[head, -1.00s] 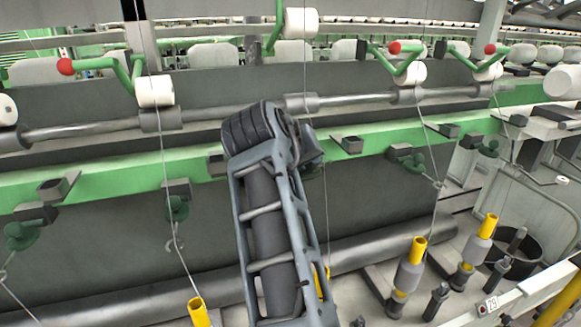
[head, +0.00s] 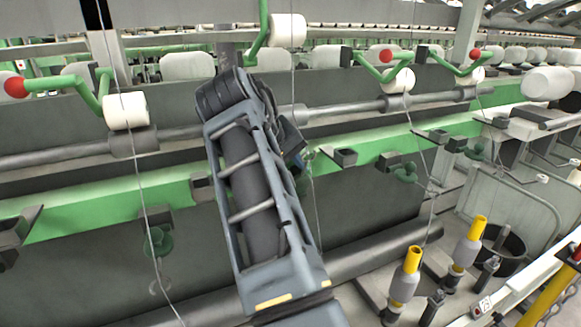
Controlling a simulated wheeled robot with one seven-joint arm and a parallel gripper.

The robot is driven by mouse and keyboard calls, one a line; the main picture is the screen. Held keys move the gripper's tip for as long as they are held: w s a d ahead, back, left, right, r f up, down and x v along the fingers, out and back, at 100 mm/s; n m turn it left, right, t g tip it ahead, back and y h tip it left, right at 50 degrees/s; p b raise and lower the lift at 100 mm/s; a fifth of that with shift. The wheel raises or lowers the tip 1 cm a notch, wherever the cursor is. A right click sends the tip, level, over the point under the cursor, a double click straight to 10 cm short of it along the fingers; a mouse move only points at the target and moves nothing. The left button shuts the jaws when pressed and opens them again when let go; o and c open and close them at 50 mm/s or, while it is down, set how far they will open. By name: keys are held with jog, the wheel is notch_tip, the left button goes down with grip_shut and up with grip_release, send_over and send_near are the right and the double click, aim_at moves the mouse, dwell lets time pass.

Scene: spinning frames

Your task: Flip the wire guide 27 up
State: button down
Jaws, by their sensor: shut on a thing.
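My gripper (head: 292,150) is at the green rail, mostly hidden behind my own arm link. It is shut, at the spot in the row where a wire guide belongs; that guide is hidden behind the arm and jaws, so its tilt cannot be told. No number 27 is readable. Neighbouring green wire guides hang from the rail: one on the left (head: 160,241), one on the right (head: 403,171) and another farther right (head: 475,152). A thin thread runs down just right of my gripper.
A grey bracket (head: 338,155) juts from the green rail (head: 365,145) close right of my gripper. White bobbins (head: 126,111) and green arms with red knobs (head: 15,87) stand above. Yellow-topped spindles (head: 413,260) stand below right. Threads cross the space in front.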

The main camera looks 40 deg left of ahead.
jog(key=shift+f, duration=0.1)
jog(key=c, duration=1.2)
grip_release()
jog(key=shift+w, duration=0.1)
jog(key=v, duration=0.7)
jog(key=shift+s+r, duration=0.2)
jog(key=shift+r, duration=0.05)
